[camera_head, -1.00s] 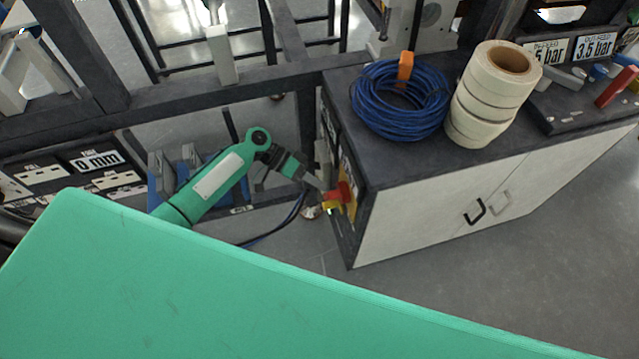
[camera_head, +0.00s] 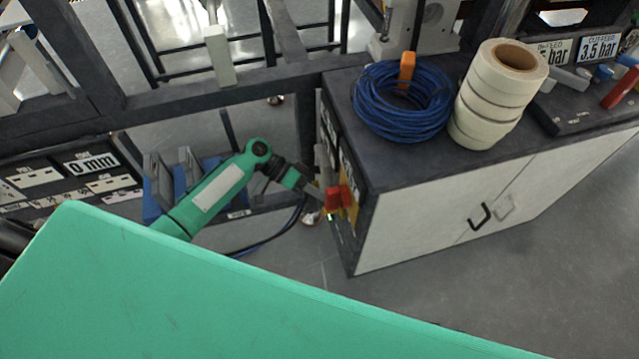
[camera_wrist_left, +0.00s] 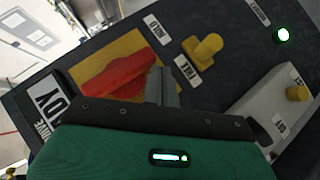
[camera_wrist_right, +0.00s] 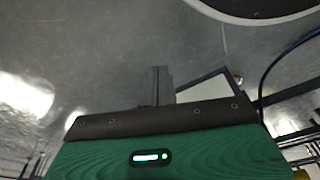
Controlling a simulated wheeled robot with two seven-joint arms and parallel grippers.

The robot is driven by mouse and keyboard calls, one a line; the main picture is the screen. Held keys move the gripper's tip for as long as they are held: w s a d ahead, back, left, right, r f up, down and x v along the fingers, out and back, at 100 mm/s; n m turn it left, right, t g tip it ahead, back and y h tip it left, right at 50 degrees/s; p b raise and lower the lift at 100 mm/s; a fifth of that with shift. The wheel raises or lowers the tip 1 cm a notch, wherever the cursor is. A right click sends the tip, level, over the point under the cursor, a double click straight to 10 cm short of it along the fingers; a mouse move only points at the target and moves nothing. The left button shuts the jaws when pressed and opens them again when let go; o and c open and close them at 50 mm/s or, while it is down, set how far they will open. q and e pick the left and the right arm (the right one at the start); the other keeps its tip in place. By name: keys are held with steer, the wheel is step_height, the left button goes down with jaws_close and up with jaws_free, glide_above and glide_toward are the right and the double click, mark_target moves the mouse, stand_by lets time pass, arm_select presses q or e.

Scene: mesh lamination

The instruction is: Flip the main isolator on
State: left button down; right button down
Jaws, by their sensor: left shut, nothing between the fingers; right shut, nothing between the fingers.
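The main isolator is a red handle (camera_head: 334,199) on a yellow plate on the dark end face of the cabinet. In the left wrist view the red handle (camera_wrist_left: 118,76) lies slanted across its yellow plate (camera_wrist_left: 82,68). My left gripper (camera_head: 316,193) is shut and empty, with its tips at the panel beside the handle. In the left wrist view its fingers (camera_wrist_left: 164,88) are just right of the handle's end; contact cannot be told. My right gripper (camera_wrist_right: 160,85) is shut and empty above the grey floor, and is not seen in the head view.
A yellow knob (camera_wrist_left: 204,50), a lit green lamp (camera_wrist_left: 283,35) and a grey box with a yellow button (camera_wrist_left: 297,93) share the panel. A blue cable coil (camera_head: 403,101) and tape rolls (camera_head: 497,94) stand on the cabinet top (camera_head: 440,165). A green surface fills the front.

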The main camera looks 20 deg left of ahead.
arm_select(q)
steer(key=shift+r, duration=0.1)
stand_by(0.3)
